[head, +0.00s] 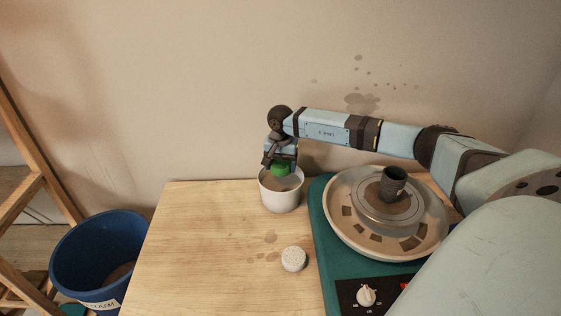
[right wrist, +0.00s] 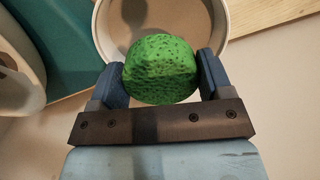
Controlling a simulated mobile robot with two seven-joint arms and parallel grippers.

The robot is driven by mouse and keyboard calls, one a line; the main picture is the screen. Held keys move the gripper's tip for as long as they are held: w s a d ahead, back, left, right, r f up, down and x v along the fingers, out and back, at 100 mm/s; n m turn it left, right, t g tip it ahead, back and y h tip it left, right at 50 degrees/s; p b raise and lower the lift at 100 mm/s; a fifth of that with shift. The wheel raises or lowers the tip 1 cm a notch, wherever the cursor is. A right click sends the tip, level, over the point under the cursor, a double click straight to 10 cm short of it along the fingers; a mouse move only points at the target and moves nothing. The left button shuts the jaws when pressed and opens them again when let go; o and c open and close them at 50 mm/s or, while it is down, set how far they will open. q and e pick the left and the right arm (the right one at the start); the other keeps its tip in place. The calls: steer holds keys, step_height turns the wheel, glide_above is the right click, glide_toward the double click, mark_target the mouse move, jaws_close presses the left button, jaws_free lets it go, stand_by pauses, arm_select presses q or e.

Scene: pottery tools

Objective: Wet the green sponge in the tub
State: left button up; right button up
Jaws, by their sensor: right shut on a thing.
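The green sponge (head: 280,169) is between the fingers of my right gripper (head: 279,163), which is shut on it. In the right wrist view, the round, pitted sponge (right wrist: 160,69) sits between the two blue fingers of the right gripper (right wrist: 162,80). The white tub (head: 281,200) stands at the back of the wooden table and holds brownish liquid. The sponge is at the tub's mouth in the head view; I cannot tell whether it touches the liquid. The tub's rim (right wrist: 101,30) shows beyond the sponge in the right wrist view. My left gripper is not in view.
A pottery wheel (head: 388,212) with a dark cup (head: 392,183) stands right of the tub on a green base (head: 327,245). A pale speckled round thing (head: 293,259) lies on the table (head: 200,245). A blue bucket (head: 97,249) stands left. The table's left part is clear.

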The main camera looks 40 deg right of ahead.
mark_target(281, 175)
steer(key=shift+f, duration=0.8)
arm_select(q)
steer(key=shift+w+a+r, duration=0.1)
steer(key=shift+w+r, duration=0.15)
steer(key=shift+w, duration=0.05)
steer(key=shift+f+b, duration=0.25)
steer(key=shift+b, duration=0.1)
arm_select(e)
steer(key=shift+f, duration=0.15)
steer(key=shift+f+b, duration=0.9)
steer(key=shift+f, duration=0.35)
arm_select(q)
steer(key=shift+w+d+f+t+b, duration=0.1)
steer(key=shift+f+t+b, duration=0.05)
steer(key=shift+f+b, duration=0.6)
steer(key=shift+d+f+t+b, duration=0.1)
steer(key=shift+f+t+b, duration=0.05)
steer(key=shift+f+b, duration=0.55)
arm_select(e)
steer(key=shift+f, duration=1.85)
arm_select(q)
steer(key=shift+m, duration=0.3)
